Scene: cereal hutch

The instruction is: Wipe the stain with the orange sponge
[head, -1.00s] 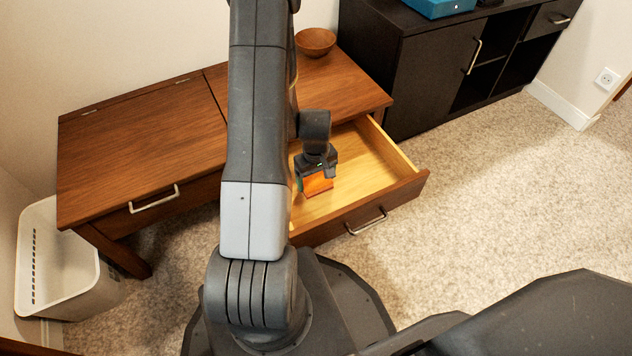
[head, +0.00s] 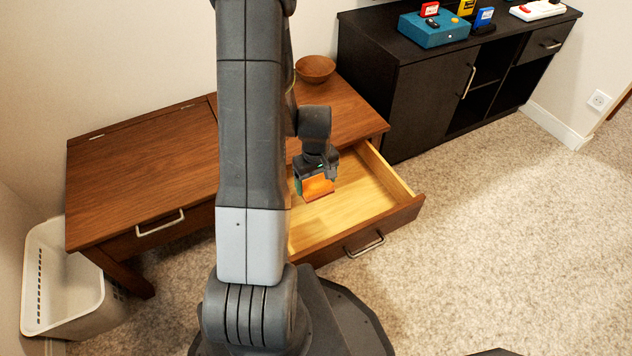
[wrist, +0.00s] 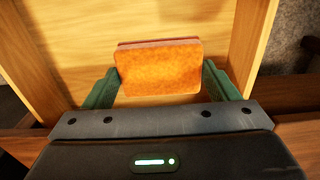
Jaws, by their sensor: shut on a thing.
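The orange sponge (head: 317,188) is in my gripper (head: 316,180), above the open drawer (head: 375,200) of the wooden desk. In the wrist view the sponge (wrist: 160,70) sits between the two green fingers of my gripper (wrist: 160,88), which are shut on its sides. A thin red layer shows along the sponge's far edge. The drawer's pale wooden floor (wrist: 90,35) lies beneath it. I see no clear stain in either view; my arm and the sponge hide part of the drawer.
The desk top (head: 145,180) has a wooden bowl (head: 315,69) at the back. A dark cabinet (head: 425,105) with a teal box (head: 433,29) and small items stands right. A white bin (head: 70,285) stands at left. Carpet at right is clear.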

